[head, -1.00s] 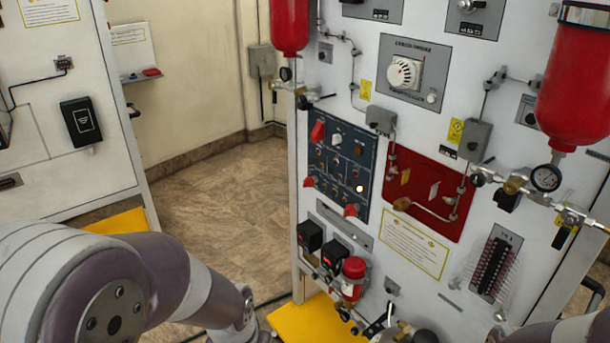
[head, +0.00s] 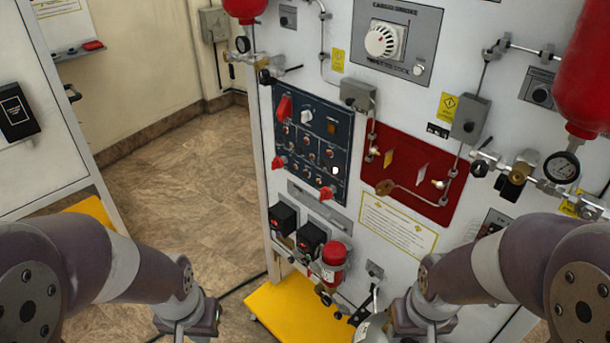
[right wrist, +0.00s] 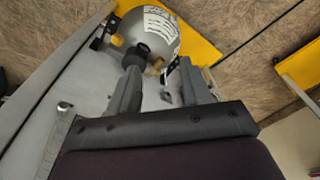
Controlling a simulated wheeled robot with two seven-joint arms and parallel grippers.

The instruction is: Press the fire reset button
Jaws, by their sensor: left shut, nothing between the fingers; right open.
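The dark blue control panel (head: 311,142) is on the left part of the white trainer board. It carries red guarded levers, several knobs and an amber square (head: 332,128). A small round light (head: 334,170) near its lower right glows white. Its labels are too small to read, so I cannot tell which control is the fire reset button. My left arm's wrist shows low in the head view, left of the board, with its gripper out of frame. My right gripper (right wrist: 160,72) is open in the right wrist view, its fingers near a silver bottle; it is apart from the panel.
A red panel (head: 414,172) with fittings is right of the blue panel. Two black boxes (head: 296,229) and a red-capped canister (head: 334,256) protrude below. Red bottles (head: 583,80) hang from the board. A yellow base (head: 285,308) sticks out in front. Open floor lies left.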

